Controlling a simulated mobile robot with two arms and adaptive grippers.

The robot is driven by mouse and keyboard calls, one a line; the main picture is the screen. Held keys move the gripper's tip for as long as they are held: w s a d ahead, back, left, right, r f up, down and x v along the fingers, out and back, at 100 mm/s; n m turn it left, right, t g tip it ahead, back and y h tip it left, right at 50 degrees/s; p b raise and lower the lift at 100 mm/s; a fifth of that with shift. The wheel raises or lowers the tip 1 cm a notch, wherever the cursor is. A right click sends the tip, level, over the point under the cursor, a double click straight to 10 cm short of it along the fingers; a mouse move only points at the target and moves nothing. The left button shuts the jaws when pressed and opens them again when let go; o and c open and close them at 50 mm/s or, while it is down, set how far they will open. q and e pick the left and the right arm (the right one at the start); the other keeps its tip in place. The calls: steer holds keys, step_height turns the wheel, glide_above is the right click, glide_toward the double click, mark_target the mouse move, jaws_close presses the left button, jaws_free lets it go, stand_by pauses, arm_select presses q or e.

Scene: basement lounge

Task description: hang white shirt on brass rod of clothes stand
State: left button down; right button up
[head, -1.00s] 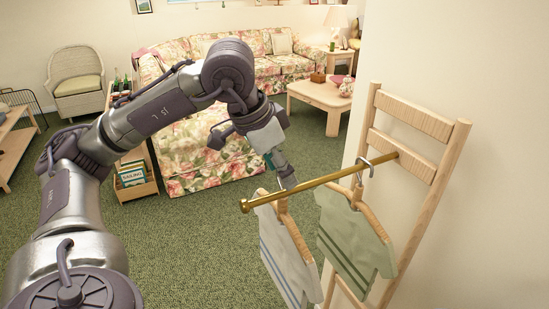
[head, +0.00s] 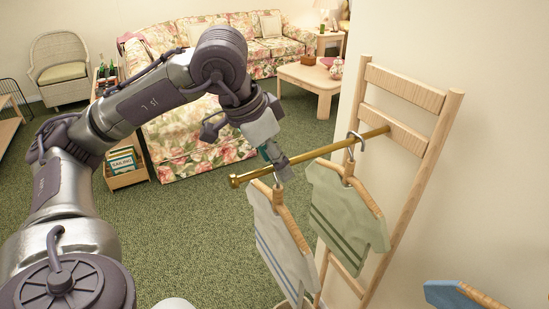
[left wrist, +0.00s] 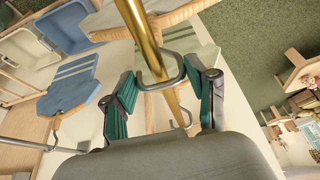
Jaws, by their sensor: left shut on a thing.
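The white shirt (head: 277,240), with grey-blue stripes near its hem, hangs on a wooden hanger just below the brass rod (head: 320,153), near its free end. The rod juts from the wooden clothes stand (head: 402,92). My left gripper (head: 276,170) is at the rod, shut on the metal hook of this hanger. In the left wrist view the gripper (left wrist: 163,80) has the hook between its green fingertips, and the hook crosses the rod (left wrist: 146,40). I cannot tell whether the hook rests on the rod. My right gripper is not in view.
A pale green shirt (head: 345,210) hangs on the rod nearer the stand, close beside the white shirt. A blue shirt (head: 445,294) shows at the lower right. The wall is right behind the stand. Carpet left of the rod is clear; a floral sofa (head: 190,140) stands beyond.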

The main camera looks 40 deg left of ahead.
arm_select(q)
steer(key=c, duration=0.7)
jaws_free()
steer(key=o, duration=0.5)
steer(key=shift+c, duration=0.2)
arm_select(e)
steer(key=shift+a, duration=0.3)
arm_select(q)
steer(key=shift+r, duration=0.15)
steer(key=shift+s+r, duration=0.1)
steer(key=shift+r, duration=0.25)
steer(key=v, duration=1.1)
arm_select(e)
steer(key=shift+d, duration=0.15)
arm_select(q)
steer(key=shift+s, duration=0.1)
